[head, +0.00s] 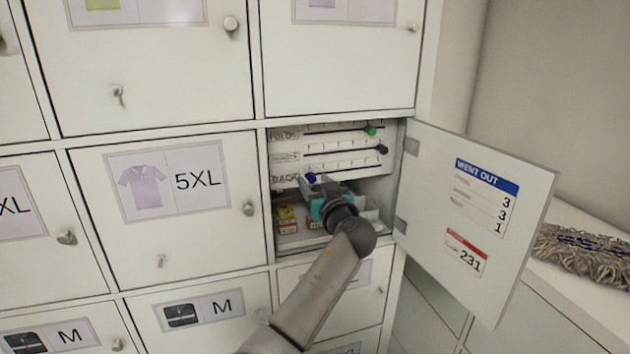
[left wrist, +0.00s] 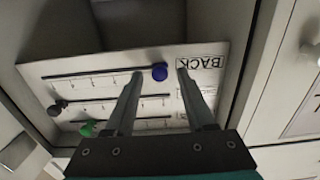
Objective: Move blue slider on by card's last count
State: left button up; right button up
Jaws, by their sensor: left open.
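The blue slider (head: 311,178) sits on the lowest of three slotted rows in the open locker, near the end marked BACK. It also shows in the left wrist view (left wrist: 159,72). My left gripper (head: 322,184) reaches into the locker, open. In the left wrist view its fingertips (left wrist: 160,80) stand on either side of the blue slider; I cannot tell whether they touch it. The WENT OUT card (head: 482,194) on the open door reads 3, 3, 1 from top to bottom. My right gripper is out of view.
A green slider (head: 371,130) and a dark slider (head: 382,149) sit toward the right of the upper rows. Small boxes (head: 287,218) stand below. The open door (head: 425,200) flanks my arm on the right. A red-topped label (head: 466,252) reads 231.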

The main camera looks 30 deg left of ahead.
pick_arm(q)
jog(key=shift+w+a, duration=0.1)
grip_shut()
dwell(0.5)
dwell(1.0)
